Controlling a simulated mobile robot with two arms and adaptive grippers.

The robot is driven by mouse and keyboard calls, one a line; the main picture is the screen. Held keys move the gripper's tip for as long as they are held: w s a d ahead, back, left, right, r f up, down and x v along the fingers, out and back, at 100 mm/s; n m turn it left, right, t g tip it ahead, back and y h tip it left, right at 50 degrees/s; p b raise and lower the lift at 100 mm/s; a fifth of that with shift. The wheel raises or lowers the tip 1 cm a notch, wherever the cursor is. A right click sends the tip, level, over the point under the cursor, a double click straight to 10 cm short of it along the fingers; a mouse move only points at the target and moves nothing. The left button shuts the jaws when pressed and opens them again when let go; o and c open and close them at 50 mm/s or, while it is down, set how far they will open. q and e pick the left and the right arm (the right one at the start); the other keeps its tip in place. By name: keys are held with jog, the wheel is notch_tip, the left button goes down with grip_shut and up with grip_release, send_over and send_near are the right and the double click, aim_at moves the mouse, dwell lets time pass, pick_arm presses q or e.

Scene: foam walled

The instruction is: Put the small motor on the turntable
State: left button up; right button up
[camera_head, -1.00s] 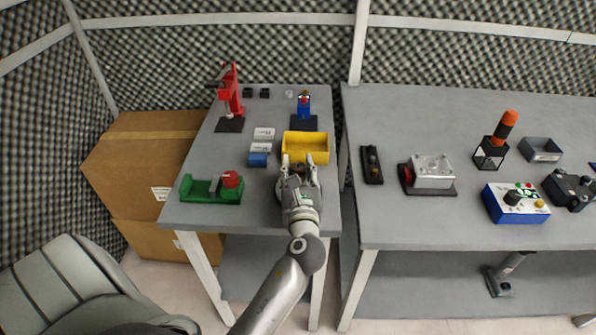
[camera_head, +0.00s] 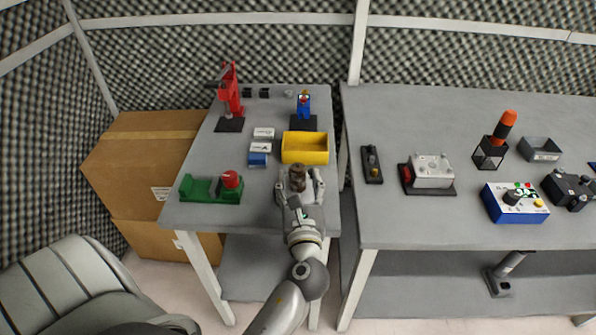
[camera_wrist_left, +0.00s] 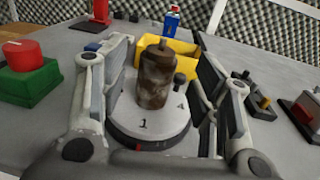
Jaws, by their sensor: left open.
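The small motor (camera_wrist_left: 155,78), a brown, worn-looking cylinder, stands upright on the turntable (camera_wrist_left: 150,125), a round pale disc with a dark base and the mark "1". The motor also shows in the head view (camera_head: 298,176), in front of the yellow bin. My left gripper (camera_head: 299,187) is open, with its fingers on either side of the motor and apart from it. In the left wrist view the fingers (camera_wrist_left: 160,85) flank the motor with gaps on both sides. Much of the turntable is hidden by the gripper in the head view. My right gripper is not in view.
The yellow bin (camera_head: 305,148) stands just behind the turntable. A green fixture with a red knob (camera_head: 211,188) is at the left, and small boxes (camera_head: 260,148) lie between. A red press (camera_head: 231,95) stands farther back. A second table (camera_head: 420,215) with several devices is at the right.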

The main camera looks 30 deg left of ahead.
pick_arm(q)
jog(key=v, duration=0.7)
jog(key=shift+s, duration=0.1)
dwell(0.8)
